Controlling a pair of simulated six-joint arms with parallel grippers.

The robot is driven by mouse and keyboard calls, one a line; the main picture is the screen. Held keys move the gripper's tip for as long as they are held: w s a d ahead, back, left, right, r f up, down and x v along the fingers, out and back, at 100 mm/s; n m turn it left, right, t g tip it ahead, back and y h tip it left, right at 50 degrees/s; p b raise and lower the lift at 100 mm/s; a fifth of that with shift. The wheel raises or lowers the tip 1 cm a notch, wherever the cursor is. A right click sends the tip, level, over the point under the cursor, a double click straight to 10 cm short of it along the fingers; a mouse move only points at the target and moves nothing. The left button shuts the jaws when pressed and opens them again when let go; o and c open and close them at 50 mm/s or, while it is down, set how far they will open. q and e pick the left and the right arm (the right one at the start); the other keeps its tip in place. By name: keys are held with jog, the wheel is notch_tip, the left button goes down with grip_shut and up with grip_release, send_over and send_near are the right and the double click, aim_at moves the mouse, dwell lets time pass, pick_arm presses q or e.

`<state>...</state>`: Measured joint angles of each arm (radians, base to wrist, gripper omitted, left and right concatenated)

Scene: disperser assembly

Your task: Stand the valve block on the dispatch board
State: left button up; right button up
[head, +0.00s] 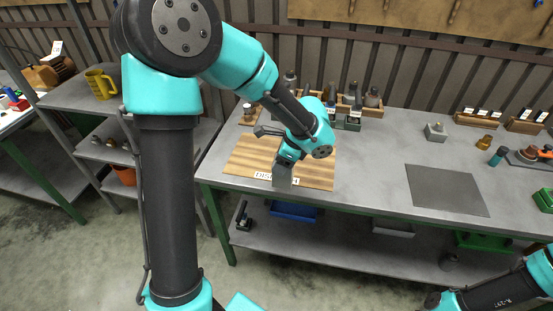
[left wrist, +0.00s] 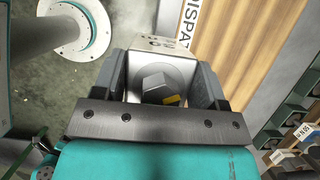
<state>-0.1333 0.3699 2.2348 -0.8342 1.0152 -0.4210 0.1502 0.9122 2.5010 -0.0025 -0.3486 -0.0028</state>
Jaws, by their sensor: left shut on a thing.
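My left gripper (head: 284,172) points down over the front edge of the wooden dispatch board (head: 245,156), in front of its DISPATCH label. In the left wrist view it is shut on the valve block (left wrist: 158,50), a pale metal block with a hex head, a yellow mark and a printed label. The dispatch board (left wrist: 228,60) lies just right of the block there. The gripper hides most of the block in the head view. I cannot tell whether the block touches the board. My right arm enters at the lower right, with its gripper out of frame.
Bottles and small boxes in a wooden rack (head: 345,108) stand behind the board. A dark grey mat (head: 446,190) lies on the bench (head: 370,165) to the right, with a small grey block (head: 436,131) behind it. The bench between board and mat is clear.

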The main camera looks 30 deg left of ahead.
pick_arm(q)
jog(key=shift+w, duration=0.15)
jog(key=w+a+f, duration=0.1)
jog(key=w+a, duration=0.7)
jog(key=w, duration=0.4)
jog(key=shift+w+f, duration=0.15)
jog(key=shift+w, duration=0.1)
jog(key=shift+w+a, duration=0.1)
jog(key=shift+a, duration=0.05)
jog(key=shift+w+a+f, duration=0.1)
jog(key=shift+w+f, duration=0.05)
jog(key=shift+f, duration=0.75)
jog(key=shift+w+a+f, duration=0.1)
jog(key=shift+f, duration=0.8)
jog(key=shift+f, duration=0.1)
jog(key=o, duration=1.6)
